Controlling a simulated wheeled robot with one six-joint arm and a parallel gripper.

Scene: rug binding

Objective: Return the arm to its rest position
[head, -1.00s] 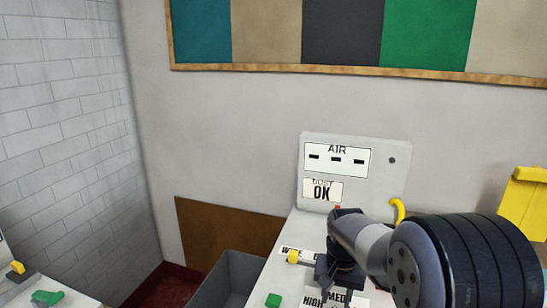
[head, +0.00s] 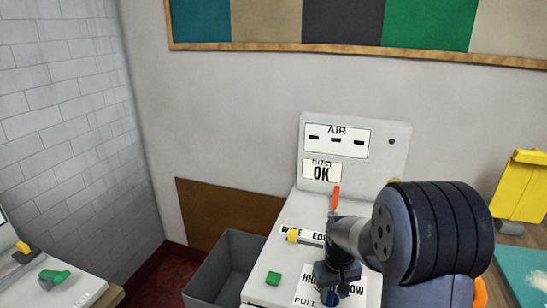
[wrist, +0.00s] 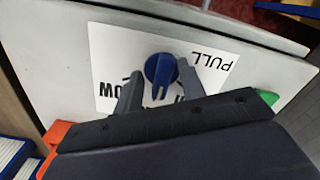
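My gripper (head: 333,290) hangs over the sloping white machine panel in the head view, above the HIGH/LOW label. In the wrist view its two grey fingertips (wrist: 159,75) stand apart, one on each side of a blue knob (wrist: 161,70) with a pointer. A gap shows between each finger and the knob, so the gripper is open and empty. I cannot tell how high the fingertips are above the panel. My arm reaches in from the lower right and hides part of the panel.
An upright AIR panel (head: 378,155) stands behind, with a red-orange lever (head: 336,198) below it. A yellow-tipped lever (head: 293,236) and a green button (head: 273,278) are near my gripper. A grey bin (head: 210,279) stands left; a yellow object (head: 520,185) is at right.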

